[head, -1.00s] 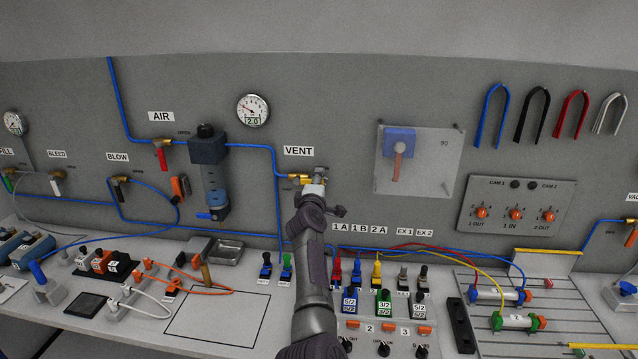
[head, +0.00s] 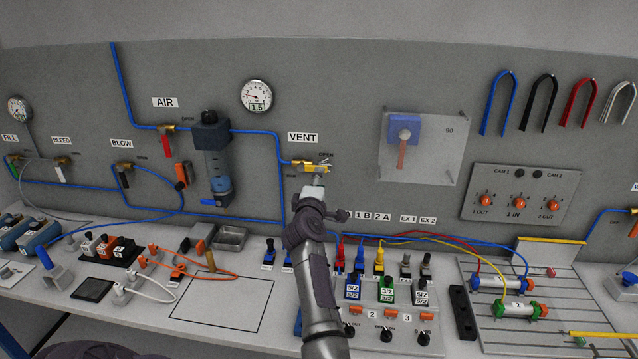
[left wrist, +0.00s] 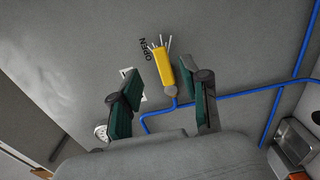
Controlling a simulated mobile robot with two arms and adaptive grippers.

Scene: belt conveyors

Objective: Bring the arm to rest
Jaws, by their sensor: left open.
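My left arm rises from the bottom middle of the head view, and its gripper (head: 318,181) is just below the VENT valve (head: 308,167) on the grey panel. The valve's yellow handle lies level, beside the OPEN mark. In the left wrist view the gripper's two dark green fingers (left wrist: 160,98) are spread with nothing between them. My right gripper is not in view.
The air filter unit (head: 215,160) and a gauge (head: 257,96) are left of the valve on the panel. Below, the bench holds plugs and colored valve blocks (head: 387,290) close to my arm. A clear shield (head: 440,150) is to the right.

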